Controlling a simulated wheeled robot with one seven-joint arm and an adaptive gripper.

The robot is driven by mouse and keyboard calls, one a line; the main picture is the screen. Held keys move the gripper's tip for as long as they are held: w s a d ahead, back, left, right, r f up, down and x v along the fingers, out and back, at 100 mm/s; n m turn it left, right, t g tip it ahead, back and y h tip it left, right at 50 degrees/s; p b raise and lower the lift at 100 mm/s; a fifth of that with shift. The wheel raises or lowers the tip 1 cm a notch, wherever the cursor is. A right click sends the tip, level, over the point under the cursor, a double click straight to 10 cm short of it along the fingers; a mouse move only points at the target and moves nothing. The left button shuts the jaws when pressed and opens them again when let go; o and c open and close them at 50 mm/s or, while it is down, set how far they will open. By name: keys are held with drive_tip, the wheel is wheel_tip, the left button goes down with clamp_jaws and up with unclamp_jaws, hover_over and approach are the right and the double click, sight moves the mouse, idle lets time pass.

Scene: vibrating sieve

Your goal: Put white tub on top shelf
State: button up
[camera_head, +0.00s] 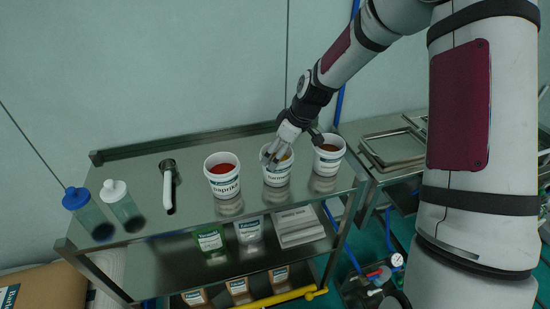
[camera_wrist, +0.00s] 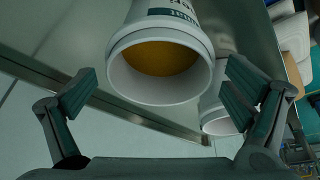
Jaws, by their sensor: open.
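Three white tubs stand upright in a row on the top shelf (camera_head: 140,255) of the steel rack in the head view. The left tub (camera_head: 223,189) is labelled paprika and holds red powder. The middle tub (camera_head: 277,176) holds yellow-orange powder, and the right tub (camera_head: 327,161) holds brownish powder. My gripper (camera_head: 271,156) is over the middle tub, partly hiding its rim. In the wrist view, a white tub (camera_wrist: 198,88) with orange-yellow contents lies between the open fingers of my gripper, with gaps on both sides. Another white tub (camera_wrist: 217,125) shows behind it.
Pouches (camera_head: 211,241) and a pale box (camera_head: 297,228) are on the shelf below. Metal frames (camera_head: 396,147) lie on the right table.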

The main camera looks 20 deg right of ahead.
drive_tip(key=s+r+m+h, duration=0.3)
drive_tip(key=s+r+m, duration=0.1)
drive_tip(key=s+r, duration=1.4)
drive_tip(key=s+r+m+t, duration=0.2)
drive_tip(key=s+r+m, duration=0.3)
drive_tip(key=s, duration=0.8)
drive_tip(key=shift+v, duration=0.95)
drive_tip(key=shift+w, duration=0.1)
drive_tip(key=shift+w+f+b, duration=0.3)
drive_tip(key=shift+b, duration=0.05)
